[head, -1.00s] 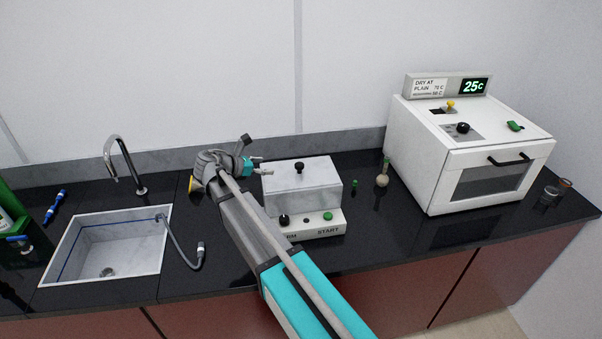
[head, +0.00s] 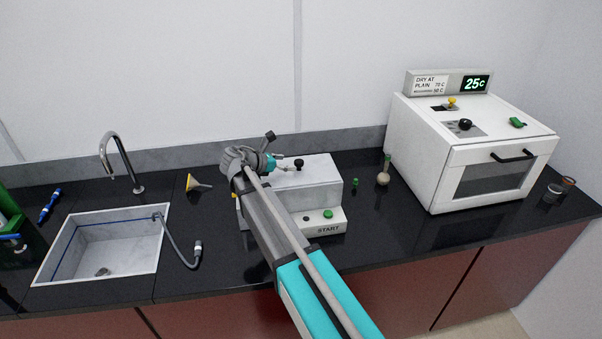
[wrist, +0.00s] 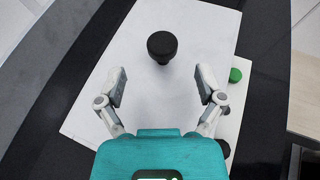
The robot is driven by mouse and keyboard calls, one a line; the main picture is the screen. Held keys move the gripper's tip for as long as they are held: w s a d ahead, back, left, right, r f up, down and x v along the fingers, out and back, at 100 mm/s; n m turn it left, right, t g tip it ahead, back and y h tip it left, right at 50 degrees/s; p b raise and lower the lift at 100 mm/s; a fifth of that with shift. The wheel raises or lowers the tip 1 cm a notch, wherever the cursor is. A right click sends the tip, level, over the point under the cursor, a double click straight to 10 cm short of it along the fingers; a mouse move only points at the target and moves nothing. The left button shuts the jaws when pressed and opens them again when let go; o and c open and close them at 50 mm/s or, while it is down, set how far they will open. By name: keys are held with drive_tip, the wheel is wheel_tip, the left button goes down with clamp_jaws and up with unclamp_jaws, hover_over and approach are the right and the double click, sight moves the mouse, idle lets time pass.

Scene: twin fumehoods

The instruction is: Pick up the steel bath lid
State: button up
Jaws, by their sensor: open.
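The steel bath lid (head: 318,170) is a pale grey slab with a black knob (head: 299,164) on top, lying on the white bath unit. In the wrist view the lid (wrist: 195,30) fills the middle, and its black knob (wrist: 162,46) stands just beyond the fingertips. My gripper (wrist: 160,92) is open and empty, with its two fingers on either side of the line to the knob, not around it. In the head view my gripper (head: 287,164) is at the left of the knob, above the lid. My arm hides the left part of the bath.
The bath base has a green button (head: 328,214). To the right stand a small flask (head: 384,176), a green stopper (head: 355,183) and a white oven (head: 470,150). A yellow funnel (head: 196,183), a sink (head: 60,270) and a tap (head: 122,160) are on the left.

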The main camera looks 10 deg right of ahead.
sight(298, 161)
drive_tip(key=shift+d, duration=0.15)
drive_tip(key=shift+b+x, duration=0.85)
drive_tip(key=shift+x, duration=1.7)
drive_tip(key=shift+r, duration=0.1)
clamp_jaws()
drive_tip(key=shift+r, duration=0.15)
